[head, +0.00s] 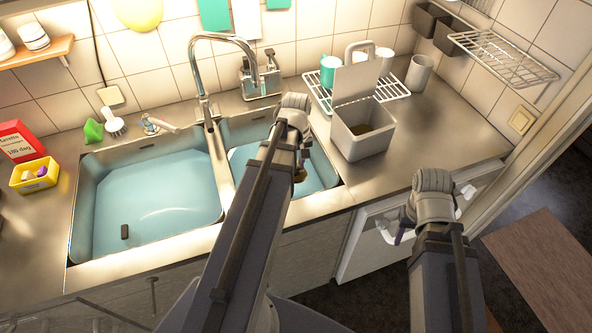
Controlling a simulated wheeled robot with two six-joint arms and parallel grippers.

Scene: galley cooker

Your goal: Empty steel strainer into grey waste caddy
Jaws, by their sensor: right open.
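The grey waste caddy (362,146) stands on the worktop right of the small sink, with its lid (357,82) raised at the back and some brownish matter inside. I cannot make out the steel strainer. A small brownish-gold thing (300,175) shows beside my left arm in the small sink; I cannot tell what it is. My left gripper (304,152) is over the small sink, mostly hidden behind its own arm, so its jaws cannot be read. My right gripper (424,214) is open and empty, in front of the counter edge, right of the caddy and lower in the picture.
The large sink (150,195) holds a small dark block (125,231). The tap (203,80) arches between the sinks. A wire rack (395,88) with cups stands behind the caddy. A grey mug (419,75) is nearby. The worktop right of the caddy is clear.

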